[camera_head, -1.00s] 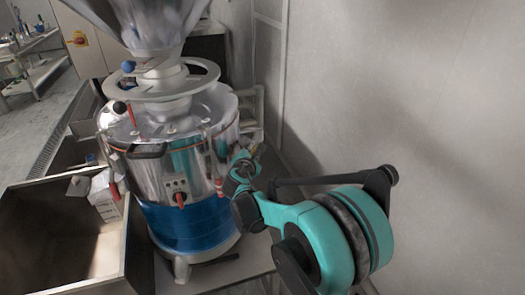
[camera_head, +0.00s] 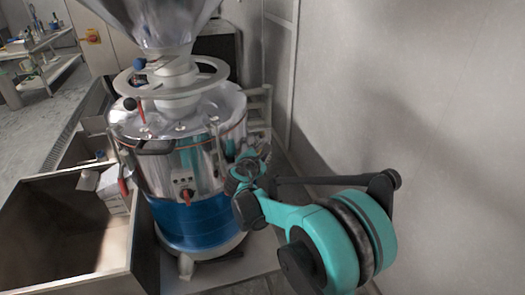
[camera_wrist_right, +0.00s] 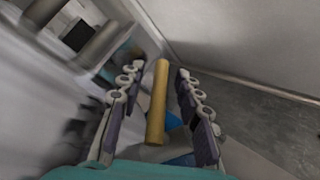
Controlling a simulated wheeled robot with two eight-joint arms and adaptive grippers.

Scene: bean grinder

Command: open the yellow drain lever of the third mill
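The mill (camera_head: 205,222), with a shiny metal body and a blue lower band, stands left of centre in the head view. My right arm reaches its right side, and the gripper there is small and partly hidden by my wrist. In the right wrist view, a yellow lever (camera_wrist_right: 157,110) stands between the two fingers of my right gripper (camera_wrist_right: 158,74). The fingers are spread with a gap on both sides of the lever. They do not appear to touch it. The lever cannot be seen in the head view. My left gripper is in neither view.
An open metal bin (camera_head: 40,215) stands left of the mill, with a white box (camera_head: 112,190) at its right edge. A pale wall (camera_head: 420,110) rises close on the right. A large hopper (camera_head: 150,20) sits above the mill. A workbench (camera_head: 45,65) stands far left.

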